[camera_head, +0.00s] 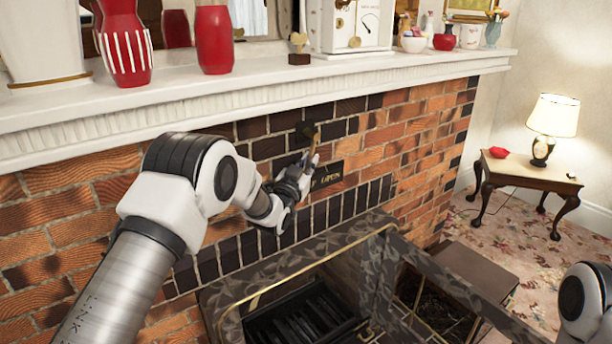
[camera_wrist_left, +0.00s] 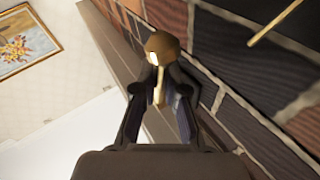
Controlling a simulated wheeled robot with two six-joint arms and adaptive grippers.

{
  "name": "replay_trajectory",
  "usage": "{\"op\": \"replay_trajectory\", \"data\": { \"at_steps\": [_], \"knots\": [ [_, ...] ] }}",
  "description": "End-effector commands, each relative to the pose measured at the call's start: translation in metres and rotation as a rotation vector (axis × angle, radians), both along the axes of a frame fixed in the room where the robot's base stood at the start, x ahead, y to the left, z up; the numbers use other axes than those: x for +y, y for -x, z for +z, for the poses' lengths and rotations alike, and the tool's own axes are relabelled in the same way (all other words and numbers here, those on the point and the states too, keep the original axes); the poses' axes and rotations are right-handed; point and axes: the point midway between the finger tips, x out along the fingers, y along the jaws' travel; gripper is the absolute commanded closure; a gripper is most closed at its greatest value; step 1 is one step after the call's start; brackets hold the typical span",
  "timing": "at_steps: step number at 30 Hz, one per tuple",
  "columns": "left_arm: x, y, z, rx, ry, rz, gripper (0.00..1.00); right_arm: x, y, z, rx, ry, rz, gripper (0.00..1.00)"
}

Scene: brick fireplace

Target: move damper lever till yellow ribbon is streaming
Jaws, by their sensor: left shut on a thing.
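The brass damper lever (camera_head: 314,148) sticks out from a dark mount (camera_head: 305,134) in the brick above the firebox. My left gripper (camera_head: 305,174) is at the lever's free end and shut on it. In the left wrist view, the lever's round brass knob (camera_wrist_left: 162,46) and a short rod sit between the two fingertips (camera_wrist_left: 158,92). A dark plate (camera_head: 327,176) with gold letters, seemingly "OPEN", is just right of the gripper and partly hidden by it. I cannot make out a yellow ribbon. My right gripper is out of view.
Below is the firebox with a dark grate (camera_head: 300,318) and patterned surround (camera_head: 250,290). A side table (camera_head: 520,172) with a lamp stands at right.

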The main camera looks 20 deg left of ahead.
Motion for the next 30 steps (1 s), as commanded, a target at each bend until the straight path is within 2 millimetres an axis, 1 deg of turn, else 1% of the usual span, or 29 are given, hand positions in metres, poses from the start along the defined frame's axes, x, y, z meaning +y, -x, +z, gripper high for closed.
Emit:
{"op": "replay_trajectory", "data": {
  "at_steps": [1,3,9,12,18,30],
  "knots": [
    [-0.002,-0.002,-0.011,-0.03,0.019,-0.001,1.0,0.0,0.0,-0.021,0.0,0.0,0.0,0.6],
    [-0.003,-0.004,-0.012,-0.068,0.05,0.0,1.0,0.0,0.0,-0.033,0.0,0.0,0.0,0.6],
    [-0.008,-0.009,-0.01,-0.162,0.124,-0.001,1.0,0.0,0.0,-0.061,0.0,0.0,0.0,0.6],
    [-0.009,-0.011,-0.008,-0.197,0.151,0.0,1.0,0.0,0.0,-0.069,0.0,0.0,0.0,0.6],
    [-0.009,-0.012,-0.005,-0.233,0.182,0.001,1.0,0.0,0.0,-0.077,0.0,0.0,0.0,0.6],
    [-0.009,-0.012,-0.003,-0.239,0.186,0.0,1.0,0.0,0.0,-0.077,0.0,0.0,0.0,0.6]
  ]
}}
